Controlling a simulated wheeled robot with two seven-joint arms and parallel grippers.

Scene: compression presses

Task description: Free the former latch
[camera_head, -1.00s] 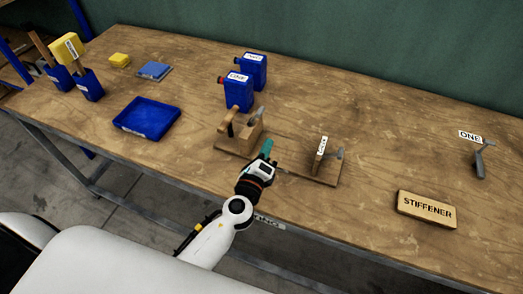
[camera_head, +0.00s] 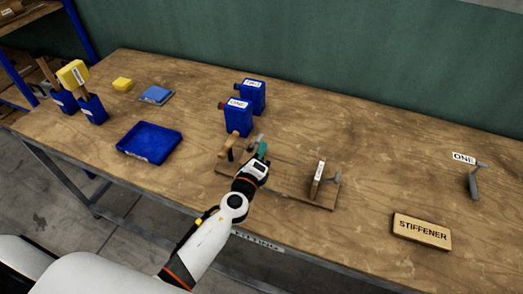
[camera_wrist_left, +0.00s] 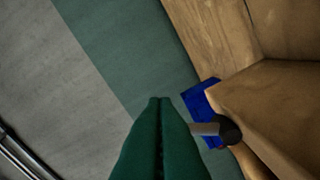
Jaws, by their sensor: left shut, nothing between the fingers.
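A wooden press base (camera_head: 290,190) lies on the bench. At its left end are a wooden handle (camera_head: 228,144) and a grey latch lever (camera_head: 259,138), partly hidden by my gripper. At its right end stand an upright labelled wooden plate (camera_head: 318,179) and another grey lever (camera_head: 331,184); the plate's label is too small to read. My left gripper (camera_head: 263,150) is shut and empty beside the left lever. In the left wrist view, a grey rod with a dark knob (camera_wrist_left: 229,129) is just right of my green fingertips (camera_wrist_left: 160,102), beside a wooden block (camera_wrist_left: 275,100). I cannot tell whether they touch.
Two blue canisters (camera_head: 239,117) stand behind the press. A blue tray (camera_head: 149,142) lies to the left. A wooden block marked STIFFENER (camera_head: 421,231) and a grey lever by a label ONE (camera_head: 474,182) are at the right. The bench middle right is clear.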

